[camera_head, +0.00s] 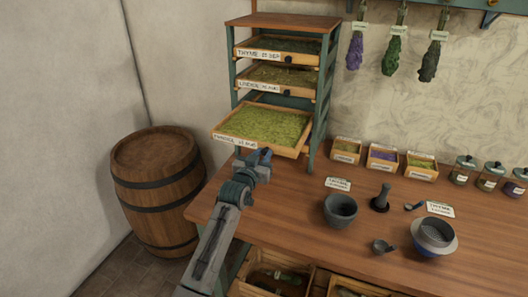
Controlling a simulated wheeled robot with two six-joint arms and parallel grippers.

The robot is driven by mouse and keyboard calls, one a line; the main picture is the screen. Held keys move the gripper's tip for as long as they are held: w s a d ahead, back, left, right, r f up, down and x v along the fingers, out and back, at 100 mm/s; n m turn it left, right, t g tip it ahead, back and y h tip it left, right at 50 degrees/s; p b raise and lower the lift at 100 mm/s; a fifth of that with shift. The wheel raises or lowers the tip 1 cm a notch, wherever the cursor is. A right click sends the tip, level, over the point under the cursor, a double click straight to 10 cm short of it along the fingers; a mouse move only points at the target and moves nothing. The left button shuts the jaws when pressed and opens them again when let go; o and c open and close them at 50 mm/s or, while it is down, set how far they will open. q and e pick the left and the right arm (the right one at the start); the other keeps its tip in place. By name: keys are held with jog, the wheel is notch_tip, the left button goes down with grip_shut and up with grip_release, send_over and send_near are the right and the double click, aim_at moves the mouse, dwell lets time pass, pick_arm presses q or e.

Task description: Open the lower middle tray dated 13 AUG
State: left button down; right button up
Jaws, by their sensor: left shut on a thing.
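A teal-framed drying rack (318,100) with a wooden top stands at the back left of the worktop. Its lowest visible tray (289,150), filled with yellow-green herb, sticks out well past the trays above. The label on its front is too small to read surely. My left gripper (262,155) is at the middle of this tray's front, shut on its handle, which the jaws hide. Above it are a tray labelled like lavender (296,91) and a top tray labelled thyme (305,60), both much further in. My right gripper is out of view.
A barrel (158,190) stands left of the worktop (290,200). A mortar (341,210), a pestle (381,198), a bowl with a sieve (434,238), small herb boxes (345,151) and jars (463,169) stand to the right. Open drawers (285,280) show at the front.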

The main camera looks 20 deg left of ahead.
pick_arm(q)
jog(key=shift+w+f, duration=0.1)
jog(key=c, duration=1.2)
grip_release()
jog(key=shift+c, duration=0.2)
jog(key=shift+s, duration=0.25)
jog(key=s+b, duration=0.3)
jog(key=s, duration=0.7)
jog(key=shift+s+a, duration=0.2)
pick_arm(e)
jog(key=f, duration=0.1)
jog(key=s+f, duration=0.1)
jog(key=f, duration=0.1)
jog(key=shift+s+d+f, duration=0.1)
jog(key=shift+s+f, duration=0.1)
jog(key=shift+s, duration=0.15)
